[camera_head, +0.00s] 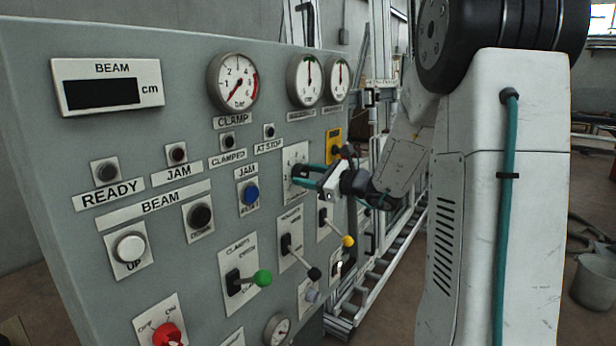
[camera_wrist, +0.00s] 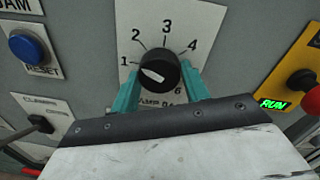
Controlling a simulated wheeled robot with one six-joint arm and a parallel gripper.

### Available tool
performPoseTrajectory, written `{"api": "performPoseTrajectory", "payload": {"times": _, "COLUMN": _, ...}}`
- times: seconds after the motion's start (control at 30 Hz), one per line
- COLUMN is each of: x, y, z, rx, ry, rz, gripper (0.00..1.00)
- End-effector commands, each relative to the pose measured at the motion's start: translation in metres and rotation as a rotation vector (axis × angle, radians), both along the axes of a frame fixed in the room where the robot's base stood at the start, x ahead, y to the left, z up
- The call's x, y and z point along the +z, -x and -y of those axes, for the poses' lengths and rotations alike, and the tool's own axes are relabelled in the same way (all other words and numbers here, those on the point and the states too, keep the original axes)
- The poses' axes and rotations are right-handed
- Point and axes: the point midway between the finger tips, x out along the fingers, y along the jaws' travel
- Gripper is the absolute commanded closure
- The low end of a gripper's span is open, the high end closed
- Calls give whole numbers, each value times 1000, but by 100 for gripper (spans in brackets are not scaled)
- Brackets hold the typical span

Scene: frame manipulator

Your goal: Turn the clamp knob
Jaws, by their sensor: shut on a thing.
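The clamp knob (camera_wrist: 158,70) is a round black knob with a white pointer mark. It sits on a white dial plate (camera_wrist: 180,20) with numbers around it, and the pointer is turned toward the left, near the 1. The label below the knob is partly hidden by my gripper. My gripper (camera_wrist: 160,88) has teal fingers, one on each side of the knob, and is shut on it. In the head view my gripper (camera_head: 300,176) reaches the panel from the right, and its fingers cover most of the knob there.
The grey control panel (camera_head: 60,200) carries gauges, lamps and buttons. Levers with green (camera_head: 262,278) and yellow (camera_head: 348,241) tips stick out below my gripper.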

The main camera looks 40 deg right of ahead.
Motion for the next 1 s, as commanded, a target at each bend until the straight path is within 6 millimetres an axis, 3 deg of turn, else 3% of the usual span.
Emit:
{"api": "performPoseTrajectory", "payload": {"times": 0.5, "x": 0, "y": 0, "z": 0, "rx": 0, "ry": 318, "rz": 115, "gripper": 77}}
{"api": "performPoseTrajectory", "payload": {"times": 1.0, "x": 0, "y": 0, "z": 0, "rx": 1, "ry": 379, "rz": 136, "gripper": 77}}
